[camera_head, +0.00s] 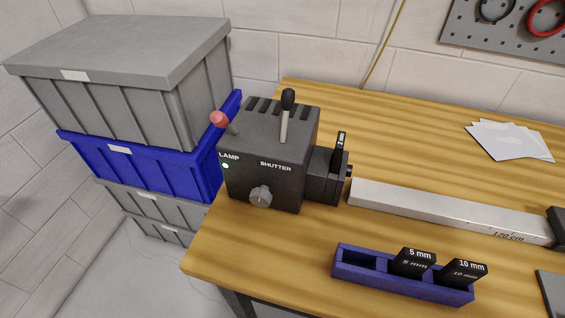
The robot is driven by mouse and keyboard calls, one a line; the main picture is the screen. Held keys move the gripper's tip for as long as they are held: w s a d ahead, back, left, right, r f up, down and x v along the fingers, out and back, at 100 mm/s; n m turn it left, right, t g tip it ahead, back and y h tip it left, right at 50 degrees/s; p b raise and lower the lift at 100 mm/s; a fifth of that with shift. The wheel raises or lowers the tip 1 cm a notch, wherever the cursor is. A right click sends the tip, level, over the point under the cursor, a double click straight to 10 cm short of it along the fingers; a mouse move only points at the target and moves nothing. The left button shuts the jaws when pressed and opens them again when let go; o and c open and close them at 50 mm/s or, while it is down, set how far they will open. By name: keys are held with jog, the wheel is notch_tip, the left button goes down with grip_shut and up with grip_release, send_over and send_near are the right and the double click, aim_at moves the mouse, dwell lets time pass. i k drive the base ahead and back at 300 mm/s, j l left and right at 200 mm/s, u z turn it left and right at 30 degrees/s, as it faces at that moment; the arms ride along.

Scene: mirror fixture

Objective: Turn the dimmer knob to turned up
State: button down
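The dimmer knob (260,196) is a small grey knob low on the front face of a black lamp box (266,150). Its pointer is too small to read, so I cannot tell its setting. A green light glows beside the word LAMP at the left of that face. A red-tipped lever (219,119) sticks out at the box's upper left. A black-tipped shutter lever (287,115) stands up at the top front edge, above the word SHUTTER. My gripper is not in view.
Stacked grey and blue crates (130,160) stand close left of the box. A metal rail (440,208) runs right from it. A blue holder (350,268) with 5 mm and 10 mm plates lies in front. White cards (509,140) lie at the back right. The wood between box and holder is clear.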

aim_at(260, 197)
jog(key=k+j+u, duration=0.25)
jog(key=j, duration=0.4)
jog(key=j+u, duration=0.2)
jog(key=j, duration=0.45)
